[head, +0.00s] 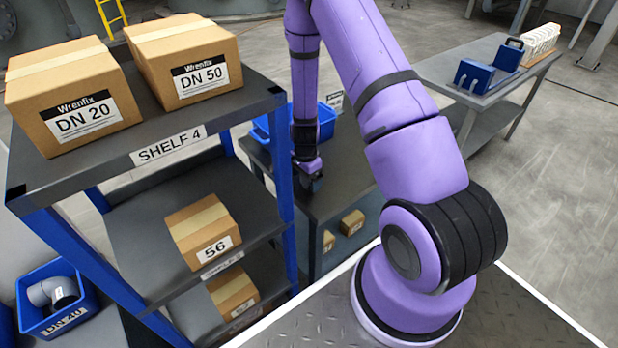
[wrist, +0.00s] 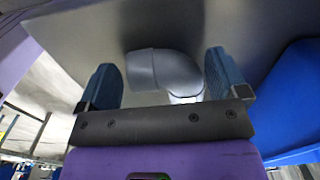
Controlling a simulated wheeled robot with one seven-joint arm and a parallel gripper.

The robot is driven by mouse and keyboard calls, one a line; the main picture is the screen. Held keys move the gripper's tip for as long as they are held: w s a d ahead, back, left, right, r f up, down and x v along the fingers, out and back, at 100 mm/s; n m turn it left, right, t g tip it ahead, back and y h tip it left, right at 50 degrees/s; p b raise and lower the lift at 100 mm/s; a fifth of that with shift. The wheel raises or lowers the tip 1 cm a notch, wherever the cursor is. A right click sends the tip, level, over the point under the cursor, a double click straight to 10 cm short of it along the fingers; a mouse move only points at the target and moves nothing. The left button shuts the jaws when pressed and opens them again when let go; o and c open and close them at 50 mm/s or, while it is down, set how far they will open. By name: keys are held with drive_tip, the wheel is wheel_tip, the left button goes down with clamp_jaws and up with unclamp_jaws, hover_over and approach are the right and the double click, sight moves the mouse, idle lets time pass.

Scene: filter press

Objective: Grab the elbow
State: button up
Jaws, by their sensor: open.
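In the wrist view a grey pipe elbow (wrist: 170,70) lies on a grey surface, with a paler end at its lower right. My gripper (wrist: 163,78) is open, one blue finger to each side of the elbow. There is a gap on the left; the right finger is close, and I cannot tell if it touches. In the head view my gripper (head: 312,182) points down over a dark table (head: 345,160); this elbow cannot be made out there. Another grey elbow (head: 52,292) sits in a blue bin (head: 68,322) labelled DN 40 at lower left.
A blue bin (head: 262,130) stands on the table behind my gripper, and a blue bin (wrist: 296,95) fills the wrist view's right side. The shelf rack (head: 105,170) with cartons stands left. A side table (head: 488,72) with blue holders stands back right.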

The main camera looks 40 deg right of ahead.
drive_tip(key=c, duration=0.9)
drive_tip(key=shift+o, duration=0.2)
drive_tip(key=shift+r, duration=0.1)
